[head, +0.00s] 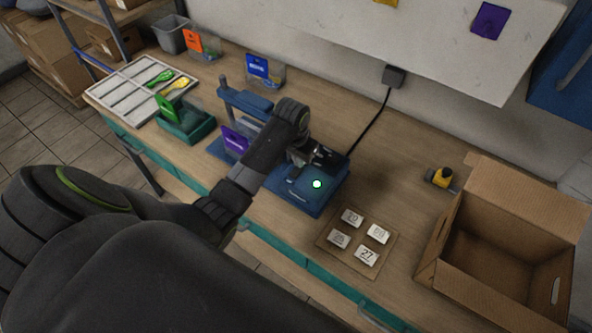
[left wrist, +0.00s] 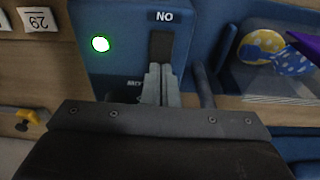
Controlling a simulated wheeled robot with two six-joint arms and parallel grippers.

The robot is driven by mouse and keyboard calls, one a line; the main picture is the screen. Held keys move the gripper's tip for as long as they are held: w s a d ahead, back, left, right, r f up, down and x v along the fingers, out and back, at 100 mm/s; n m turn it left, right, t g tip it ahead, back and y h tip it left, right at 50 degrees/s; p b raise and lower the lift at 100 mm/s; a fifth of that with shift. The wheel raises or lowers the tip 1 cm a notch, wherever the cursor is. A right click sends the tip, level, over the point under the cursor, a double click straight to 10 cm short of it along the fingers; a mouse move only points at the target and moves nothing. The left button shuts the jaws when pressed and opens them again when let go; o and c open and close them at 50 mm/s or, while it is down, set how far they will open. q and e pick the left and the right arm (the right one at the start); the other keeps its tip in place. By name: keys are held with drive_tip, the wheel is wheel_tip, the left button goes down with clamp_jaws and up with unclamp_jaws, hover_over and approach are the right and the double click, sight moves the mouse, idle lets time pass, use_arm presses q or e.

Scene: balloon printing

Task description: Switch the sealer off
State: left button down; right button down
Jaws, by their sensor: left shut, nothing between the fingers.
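The sealer (head: 300,203) is a blue box on the workbench, with a power cord running to the wall socket. Its round lamp (head: 317,184) glows white-green; the lamp also shows in the left wrist view (left wrist: 100,44). A dark switch slot (left wrist: 161,46) is in its top, beside a label (left wrist: 164,16) that reads upside down as ON. My left gripper (left wrist: 160,72) is shut and empty, its fingertips over the slot's near end; contact cannot be told. The fingers partly hide another label (left wrist: 126,86). My right gripper is not in view.
A board (head: 326,243) with several number tiles lies right of the sealer. An open cardboard box (head: 447,240) and a yellow-black tool (head: 441,178) are farther right. To the left are a green bin (head: 183,126), a white tray (head: 117,90) and a blue-framed machine (head: 245,100).

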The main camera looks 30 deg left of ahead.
use_arm(q)
drive_tip(key=shift+f, duration=0.65)
wheel_tip(320, 180, up, 3)
drive_tip(key=shift+f+p, duration=0.1)
drive_tip(key=shift+p, duration=0.75)
drive_tip(key=shift+r, duration=2.15)
